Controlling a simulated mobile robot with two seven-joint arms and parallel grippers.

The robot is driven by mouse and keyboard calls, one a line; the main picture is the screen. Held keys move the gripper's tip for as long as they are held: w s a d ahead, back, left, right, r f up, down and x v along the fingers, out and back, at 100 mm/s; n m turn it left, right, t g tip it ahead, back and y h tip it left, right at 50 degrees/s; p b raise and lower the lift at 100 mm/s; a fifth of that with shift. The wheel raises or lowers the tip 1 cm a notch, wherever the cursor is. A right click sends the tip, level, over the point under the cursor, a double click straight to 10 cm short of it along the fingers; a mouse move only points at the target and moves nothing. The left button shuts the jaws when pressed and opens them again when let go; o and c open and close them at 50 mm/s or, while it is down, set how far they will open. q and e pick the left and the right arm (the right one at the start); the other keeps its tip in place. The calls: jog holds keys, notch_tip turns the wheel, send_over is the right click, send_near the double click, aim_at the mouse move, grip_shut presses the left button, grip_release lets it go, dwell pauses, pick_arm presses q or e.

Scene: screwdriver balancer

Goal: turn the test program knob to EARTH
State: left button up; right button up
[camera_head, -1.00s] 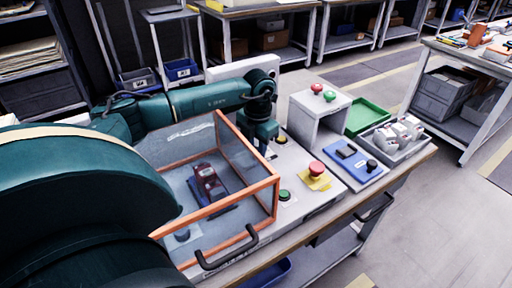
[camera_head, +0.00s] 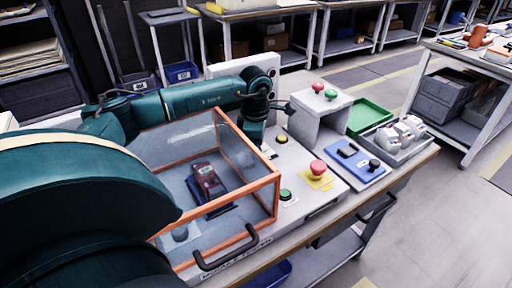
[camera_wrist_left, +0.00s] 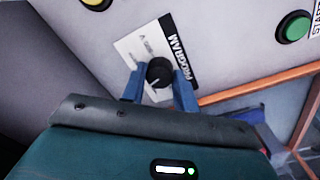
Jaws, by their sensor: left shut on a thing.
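The program knob (camera_wrist_left: 159,72) is a round black knob with a pale pointer line. It sits on a white label plate headed PROGRAM (camera_wrist_left: 178,57); the smaller position words are too blurred to read surely. My left gripper (camera_wrist_left: 159,84) has its two blue fingers on either side of the knob, shut on it. The pointer line runs towards the lower part of the wrist picture. In the head view my left gripper (camera_head: 252,138) points down behind the clear box, and the knob is hidden there. My right gripper is out of view.
An orange-framed clear box (camera_head: 277,195) with a dark red device (camera_head: 208,180) inside stands beside the knob panel. A green button (camera_head: 285,195), a red mushroom button (camera_head: 318,168) and a yellow button (camera_wrist_left: 95,3) are nearby. A green tray (camera_head: 370,117) lies further right.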

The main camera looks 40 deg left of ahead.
pick_arm(q)
jog(key=m, duration=0.4)
jog(key=shift+m+b, duration=0.3)
jog(key=shift+b, duration=0.1)
jog(key=shift+m+h+b, duration=0.3)
jog(key=shift+m, duration=1.9)
jog(key=shift+r, duration=0.1)
jog(key=o, duration=1)
jog(key=r, duration=1.3)
jog(key=shift+s+a, duration=0.1)
jog(key=shift+s, duration=0.25)
